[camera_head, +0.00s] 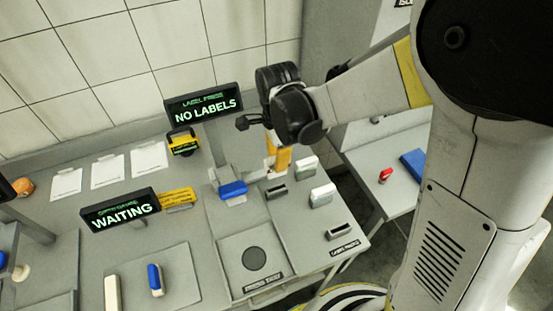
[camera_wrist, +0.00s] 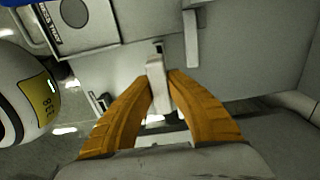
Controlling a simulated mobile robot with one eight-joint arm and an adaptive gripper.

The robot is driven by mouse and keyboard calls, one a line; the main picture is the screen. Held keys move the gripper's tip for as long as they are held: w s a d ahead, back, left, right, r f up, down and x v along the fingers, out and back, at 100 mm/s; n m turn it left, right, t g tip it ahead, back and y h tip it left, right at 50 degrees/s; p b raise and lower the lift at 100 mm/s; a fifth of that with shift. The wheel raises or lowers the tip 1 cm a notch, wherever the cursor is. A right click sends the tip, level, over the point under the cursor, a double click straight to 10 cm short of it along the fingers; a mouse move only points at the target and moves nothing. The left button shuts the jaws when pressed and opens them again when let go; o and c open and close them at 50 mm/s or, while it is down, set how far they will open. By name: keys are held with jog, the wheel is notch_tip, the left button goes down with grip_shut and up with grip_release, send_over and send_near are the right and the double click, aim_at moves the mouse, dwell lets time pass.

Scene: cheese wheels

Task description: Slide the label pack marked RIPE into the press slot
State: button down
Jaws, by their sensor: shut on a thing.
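My gripper (camera_head: 277,168) is over the right part of the bench, beside the pale label press (camera_head: 238,150). In the wrist view, its orange fingers (camera_wrist: 161,78) are shut on a pale block (camera_wrist: 155,72) that looks like a label pack. No mark can be read on it. Two white packs stand at the rack, one behind (camera_head: 306,166) and one in front (camera_head: 322,195). Dark empty holders show at the near corner (camera_head: 340,232) and below my gripper (camera_head: 277,191). The press slot cannot be made out clearly in the head view. The press sign (camera_head: 203,105) reads NO LABELS.
A blue-ended piece (camera_head: 233,189) is left of my gripper. A sign (camera_head: 121,210) reading WAITING stands at the left. A blue and white object (camera_head: 155,279) lies on the front mat. A side table (camera_head: 385,185) with red and blue items is to the right, across a gap.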

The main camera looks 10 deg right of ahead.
aim_at(277, 175)
jog(key=shift+w+a+f, duration=0.1)
jog(key=shift+f, duration=0.05)
jog(key=shift+f+b, duration=0.5)
jog(key=shift+b, duration=0.15)
notch_tip(277, 175, down, 5)
jog(key=b, duration=0.4)
jog(key=shift+r, duration=0.15)
jog(key=shift+f+b, duration=2.35)
jog(key=shift+f, duration=0.15)
dwell(0.9)
jog(key=c, duration=1.4)
grip_release()
notch_tip(277, 175, up, 12)
jog(key=shift+r, duration=0.1)
